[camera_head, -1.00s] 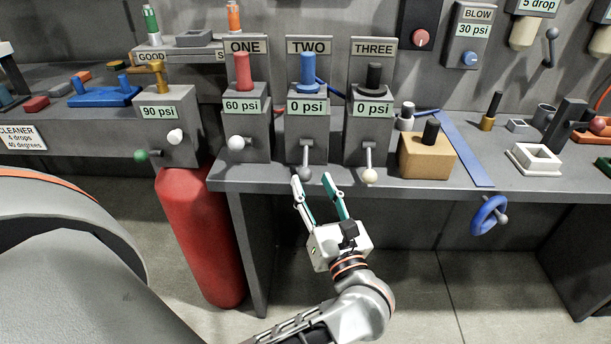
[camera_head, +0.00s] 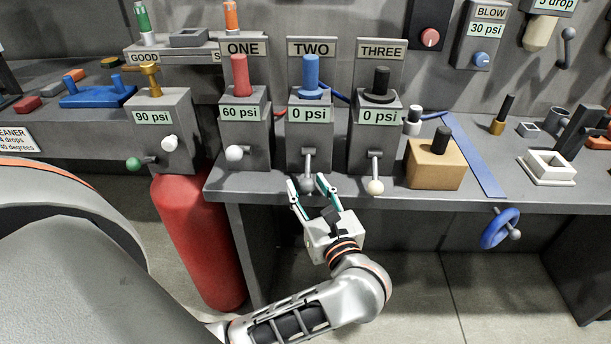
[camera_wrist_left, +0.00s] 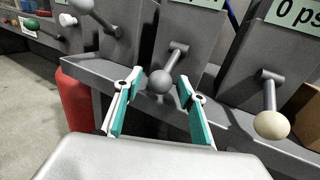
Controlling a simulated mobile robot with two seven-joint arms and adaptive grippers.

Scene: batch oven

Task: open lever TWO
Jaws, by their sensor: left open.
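The box marked TWO (camera_head: 312,140) has a blue cylinder (camera_head: 310,72) on top and reads 0 psi. Its lever (camera_head: 307,166) hangs down, with a grey ball knob at its lower end. My left gripper (camera_head: 306,184) is open, its fingertips at the two sides of that knob. In the left wrist view the grey knob (camera_wrist_left: 161,82) shows between and just beyond the open green-padded fingers (camera_wrist_left: 155,92). I cannot tell whether either finger touches it. My right gripper is not in view.
Lever ONE's white knob (camera_head: 234,153) is to the left, at 60 psi. Lever THREE's cream knob (camera_head: 375,187) hangs close on the right, at 0 psi. The bench edge (camera_head: 260,194) runs under the boxes. A red cylinder (camera_head: 195,240) stands below left.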

